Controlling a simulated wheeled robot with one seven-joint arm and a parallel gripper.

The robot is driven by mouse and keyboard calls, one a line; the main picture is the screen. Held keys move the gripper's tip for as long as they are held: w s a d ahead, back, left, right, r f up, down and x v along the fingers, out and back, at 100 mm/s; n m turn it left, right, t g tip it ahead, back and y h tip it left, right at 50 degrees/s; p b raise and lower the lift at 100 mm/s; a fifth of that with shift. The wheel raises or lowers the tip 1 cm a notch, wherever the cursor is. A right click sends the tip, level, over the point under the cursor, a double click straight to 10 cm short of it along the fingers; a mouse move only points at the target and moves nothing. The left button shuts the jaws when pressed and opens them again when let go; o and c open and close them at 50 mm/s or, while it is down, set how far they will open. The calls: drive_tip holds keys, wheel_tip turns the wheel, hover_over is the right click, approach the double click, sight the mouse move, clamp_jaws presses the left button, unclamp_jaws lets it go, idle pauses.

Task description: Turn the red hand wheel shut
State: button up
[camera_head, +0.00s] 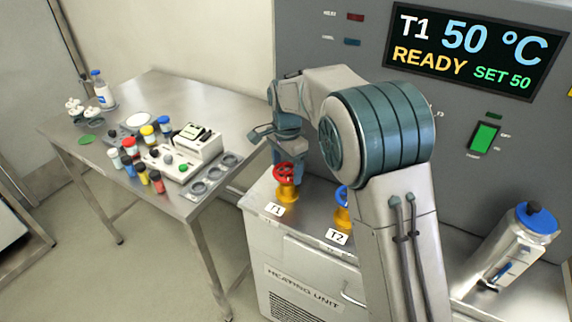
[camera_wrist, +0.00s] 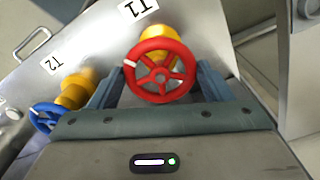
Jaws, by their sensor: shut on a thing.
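The red hand wheel (camera_head: 285,174) sits on a yellow valve body on top of the heating unit, behind the T1 label. It also shows in the wrist view (camera_wrist: 160,48), with a white mark on the left of its rim. My gripper (camera_head: 287,158) points down over the wheel from above. In the wrist view my two fingers (camera_wrist: 158,84) stand on either side of the red wheel, shut on it. The blue hand wheel (camera_head: 342,196) stands to the right behind the T2 label, partly hidden by my arm; it also shows in the wrist view (camera_wrist: 46,117).
The heating unit's top (camera_head: 310,222) is bare around the labels. The control panel (camera_head: 470,48) behind reads T1 50 °C, READY, SET 50. A steel table (camera_head: 160,85) with jars and instruments stands left. A metal canister (camera_head: 510,250) with a blue lid stands right.

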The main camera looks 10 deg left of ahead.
sight(287, 169)
drive_tip(key=m, duration=0.2)
drive_tip(key=m+p, duration=0.1)
drive_tip(key=m, duration=0.2)
drive_tip(key=shift+w+r+m, duration=0.15)
drive_tip(key=shift+m, duration=0.15)
idle(0.4)
drive_tip(key=o, duration=1)
wheel_tip(287, 169, up, 14)
drive_tip(key=shift+f+b, duration=0.15)
drive_tip(key=shift+b, duration=0.3)
